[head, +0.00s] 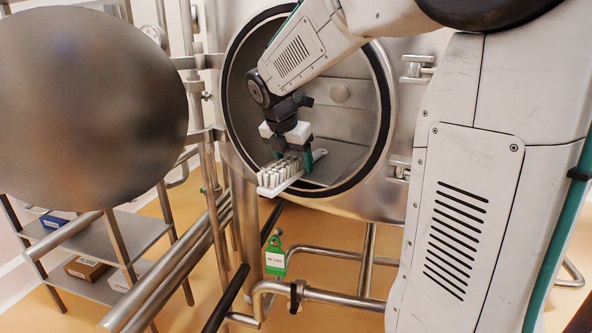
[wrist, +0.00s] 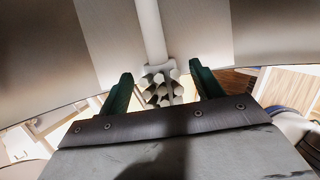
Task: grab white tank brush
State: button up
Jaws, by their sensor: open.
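The white tank brush (head: 276,178) is at the lower edge of the round hopper opening, bristles showing, its handle running up and right behind my gripper (head: 291,152). In the wrist view, the brush head (wrist: 160,86) shows between the green fingers of my gripper (wrist: 161,70), its handle (wrist: 150,30) pointing away to the top. The fingers are open, one on each side of the brush, with a visible gap to each. I cannot tell how far the brush lies beyond the fingertips. What the brush rests on is partly hidden.
The hopper's round opening (head: 377,125) has a dark seal around it. Its round steel door (head: 90,110) stands open at the left. Pipes (head: 330,297) and a green tag (head: 275,261) are below. A shelf (head: 95,245) with boxes stands at lower left.

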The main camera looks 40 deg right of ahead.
jog(key=shift+d+f, duration=0.2)
jog(key=shift+f, duration=0.35)
jog(key=c, duration=1.2)
jog(key=shift+o, duration=0.2)
jog(key=shift+r, duration=0.15)
